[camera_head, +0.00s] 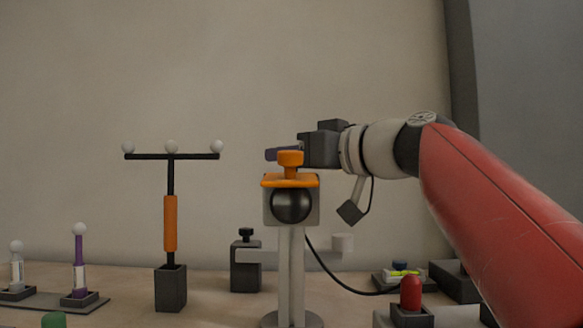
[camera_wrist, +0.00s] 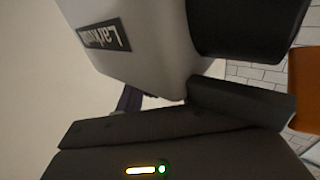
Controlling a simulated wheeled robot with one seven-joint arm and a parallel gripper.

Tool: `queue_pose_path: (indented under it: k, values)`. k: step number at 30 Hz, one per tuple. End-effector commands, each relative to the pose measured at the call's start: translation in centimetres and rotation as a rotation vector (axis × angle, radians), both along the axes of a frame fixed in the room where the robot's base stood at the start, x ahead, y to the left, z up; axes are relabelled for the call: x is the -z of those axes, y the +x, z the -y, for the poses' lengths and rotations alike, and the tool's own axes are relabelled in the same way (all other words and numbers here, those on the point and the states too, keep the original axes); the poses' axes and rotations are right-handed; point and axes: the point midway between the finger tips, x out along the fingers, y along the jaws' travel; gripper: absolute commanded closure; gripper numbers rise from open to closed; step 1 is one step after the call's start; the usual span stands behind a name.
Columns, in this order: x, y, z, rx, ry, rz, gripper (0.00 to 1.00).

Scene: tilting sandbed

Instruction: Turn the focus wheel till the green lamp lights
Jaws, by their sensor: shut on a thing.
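An orange knob (camera_head: 290,158), which looks like the focus wheel, stands on the orange top plate (camera_head: 272,181) of a pale box on a post. A black ball-like lens (camera_head: 291,204) is on the box's front. My gripper (camera_head: 293,149) reaches in from the right at knob height. A dark purplish tip shows behind and left of the knob. The jaws are shut, but their contact is hidden. In the wrist view, a green lamp (camera_wrist: 162,169) glows beside a yellowish bar (camera_wrist: 140,170) on a dark surface. I cannot tell whether it is the task's lamp.
A stand with an orange grip (camera_head: 170,223) and white balls is on the left. A purple pin (camera_head: 79,252) stands farther left. A red-capped item (camera_head: 411,292) and a small panel with a bright yellow-green bar (camera_head: 402,273) are at lower right. A black cable runs behind the post.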

Motion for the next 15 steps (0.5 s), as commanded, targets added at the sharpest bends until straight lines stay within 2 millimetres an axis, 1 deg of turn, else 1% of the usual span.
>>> queue_pose_path:
  k: [6, 15]
  values:
    - [0.04, -0.1, -0.06, 0.119, -0.001, 0.0, 0.85]
    - [0.03, -0.01, -0.02, 0.196, 0.0, -0.002, 0.85]
